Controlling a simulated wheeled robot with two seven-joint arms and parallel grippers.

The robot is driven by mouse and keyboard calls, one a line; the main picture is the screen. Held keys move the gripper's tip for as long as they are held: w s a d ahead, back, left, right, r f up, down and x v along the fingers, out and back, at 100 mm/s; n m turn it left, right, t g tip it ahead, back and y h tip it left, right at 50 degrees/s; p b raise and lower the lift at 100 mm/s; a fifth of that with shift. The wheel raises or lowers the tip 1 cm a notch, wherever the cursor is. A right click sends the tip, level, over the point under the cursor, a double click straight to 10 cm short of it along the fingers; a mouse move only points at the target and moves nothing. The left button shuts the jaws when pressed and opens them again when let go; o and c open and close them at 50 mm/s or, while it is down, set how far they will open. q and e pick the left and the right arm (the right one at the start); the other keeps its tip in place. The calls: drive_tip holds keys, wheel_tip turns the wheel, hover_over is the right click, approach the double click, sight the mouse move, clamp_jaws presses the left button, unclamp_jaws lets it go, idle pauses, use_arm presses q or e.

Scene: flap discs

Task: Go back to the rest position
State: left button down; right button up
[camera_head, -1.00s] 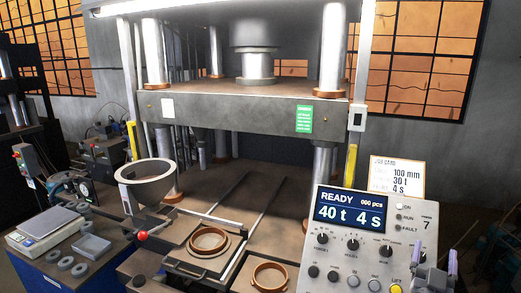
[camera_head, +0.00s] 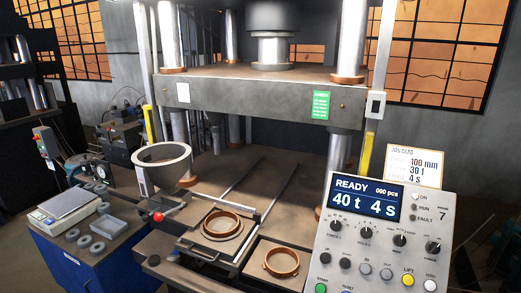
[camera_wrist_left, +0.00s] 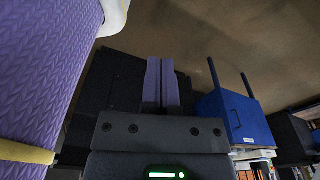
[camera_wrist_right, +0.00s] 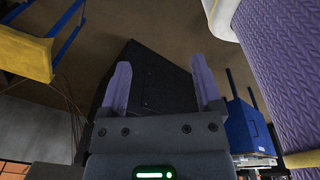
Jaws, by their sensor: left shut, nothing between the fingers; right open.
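My left gripper (camera_wrist_left: 162,82) shows in the left wrist view with its two purple fingers together and nothing between them. My right gripper (camera_wrist_right: 160,88) shows in the right wrist view with its purple fingers spread apart and empty. Neither gripper shows in the head view now. Part of a purple, padded arm link of mine fills one side of each wrist view.
The press (camera_head: 255,92) stands ahead with a control panel (camera_head: 375,235) reading READY, 40 t, 4 s. A grey bowl (camera_head: 162,165), ring moulds (camera_head: 222,224) and (camera_head: 282,262) ring, and a blue bench (camera_head: 85,262) with a scale (camera_head: 65,212) stand around it.

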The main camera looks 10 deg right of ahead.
wheel_tip(320, 180, down, 32)
drive_tip(key=s+a+b, duration=0.1)
drive_tip(key=b, duration=3)
drive_tip(key=shift+s+a+b, duration=0.25)
drive_tip(key=shift+s+b, duration=0.05)
drive_tip(key=shift+b, duration=0.05)
